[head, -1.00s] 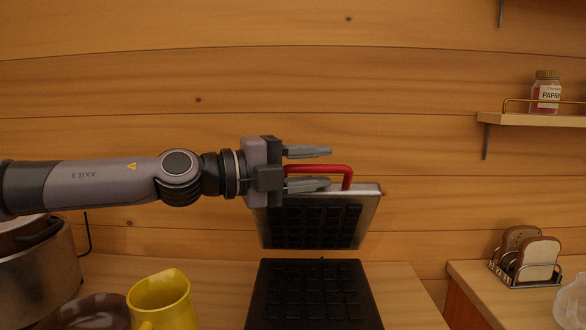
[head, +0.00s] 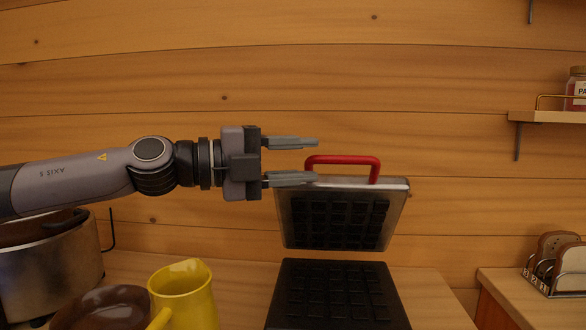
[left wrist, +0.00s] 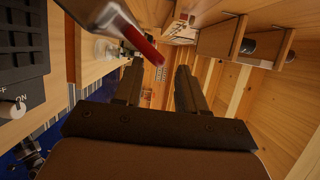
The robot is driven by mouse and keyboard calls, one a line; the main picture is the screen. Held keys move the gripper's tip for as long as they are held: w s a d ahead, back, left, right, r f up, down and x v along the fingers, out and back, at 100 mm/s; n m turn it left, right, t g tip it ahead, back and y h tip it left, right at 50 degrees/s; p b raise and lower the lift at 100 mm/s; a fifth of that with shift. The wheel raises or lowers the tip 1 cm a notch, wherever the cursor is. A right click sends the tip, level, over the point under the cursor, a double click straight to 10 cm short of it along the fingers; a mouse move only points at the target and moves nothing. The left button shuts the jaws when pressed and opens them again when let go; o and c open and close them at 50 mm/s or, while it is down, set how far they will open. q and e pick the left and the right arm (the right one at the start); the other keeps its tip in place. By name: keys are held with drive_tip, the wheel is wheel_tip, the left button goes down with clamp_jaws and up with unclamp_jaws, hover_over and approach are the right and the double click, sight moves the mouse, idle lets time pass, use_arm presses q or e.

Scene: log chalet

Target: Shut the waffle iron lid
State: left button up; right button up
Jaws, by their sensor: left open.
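The waffle iron stands open on the counter in the head view. Its black lower plate (head: 335,295) lies flat and its lid (head: 340,218) stands raised behind, ridged side facing me. The red handle (head: 345,160) is on the lid's top edge. My left gripper (head: 315,160) is open and empty, its fingertips at the left end of the handle, with no clear grip or contact. In the left wrist view the red handle (left wrist: 143,45) shows near the fingertips (left wrist: 160,66), beside the lid's metal edge. My right gripper is not in view.
A yellow jug (head: 185,295), a brown bowl (head: 105,308) and a metal pot (head: 50,265) stand left of the waffle iron. A toast rack (head: 545,275) is on the right counter, past a gap. A shelf (head: 550,117) hangs at upper right.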

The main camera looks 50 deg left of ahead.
use_arm(q)
drive_tip(key=shift+s+a, duration=0.2)
drive_tip(key=shift+s, duration=0.1)
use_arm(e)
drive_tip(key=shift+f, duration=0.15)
use_arm(q)
drive_tip(key=shift+s+a+f+b, duration=0.15)
drive_tip(key=shift+s+b, duration=0.1)
drive_tip(key=shift+b, duration=0.3)
drive_tip(key=b+v, duration=0.8)
drive_tip(key=v, duration=0.5)
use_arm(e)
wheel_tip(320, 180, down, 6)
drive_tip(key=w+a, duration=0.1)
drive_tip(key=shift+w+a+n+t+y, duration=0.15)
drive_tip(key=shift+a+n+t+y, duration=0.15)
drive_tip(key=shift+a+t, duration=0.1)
use_arm(q)
drive_tip(key=shift+s, duration=0.1)
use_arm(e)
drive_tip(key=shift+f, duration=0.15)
